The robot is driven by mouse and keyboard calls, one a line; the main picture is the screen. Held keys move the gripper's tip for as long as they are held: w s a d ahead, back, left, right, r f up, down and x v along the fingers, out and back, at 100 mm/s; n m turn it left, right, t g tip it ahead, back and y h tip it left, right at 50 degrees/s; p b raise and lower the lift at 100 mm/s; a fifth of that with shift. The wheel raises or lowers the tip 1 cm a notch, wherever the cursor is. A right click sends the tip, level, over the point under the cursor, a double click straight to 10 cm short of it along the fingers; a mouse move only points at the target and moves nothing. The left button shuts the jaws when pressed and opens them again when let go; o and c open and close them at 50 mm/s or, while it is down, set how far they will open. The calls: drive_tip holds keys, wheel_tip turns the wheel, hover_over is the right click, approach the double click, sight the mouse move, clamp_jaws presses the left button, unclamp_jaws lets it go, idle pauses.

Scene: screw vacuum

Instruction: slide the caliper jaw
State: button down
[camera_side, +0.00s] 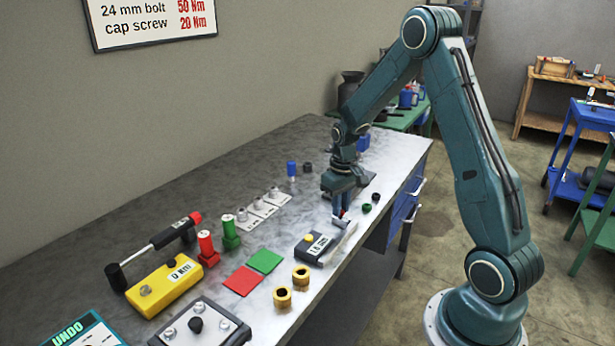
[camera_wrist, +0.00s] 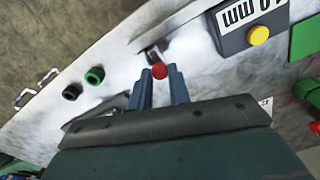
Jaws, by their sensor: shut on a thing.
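The red knob (camera_wrist: 159,71) of the caliper jaw sits between my fingertips in the wrist view. My gripper (camera_side: 342,213) is shut on it, pointing down near the table's front edge; its two blue fingers also show in the wrist view (camera_wrist: 160,80). A pale metal caliper bar (camera_side: 341,240) lies on the table just in front of the fingers. Beside it is a dark readout block (camera_side: 312,250) with a yellow button and a label in mm. The block is cut off at the top right in the wrist view (camera_wrist: 248,22). The fingers hide part of the jaw.
Black and green rings (camera_side: 370,202) lie right of my gripper. Two brass rings (camera_side: 291,288) and green and red squares (camera_side: 253,271) lie left of the caliper. A yellow torque tester (camera_side: 160,291) stands farther left. The table's front edge is close.

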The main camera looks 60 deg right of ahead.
drive_tip(key=shift+a, duration=2.6)
drive_tip(key=c, duration=1.3)
unclamp_jaws()
drive_tip(key=shift+r, duration=0.1)
wheel_tip(320, 180, up, 14)
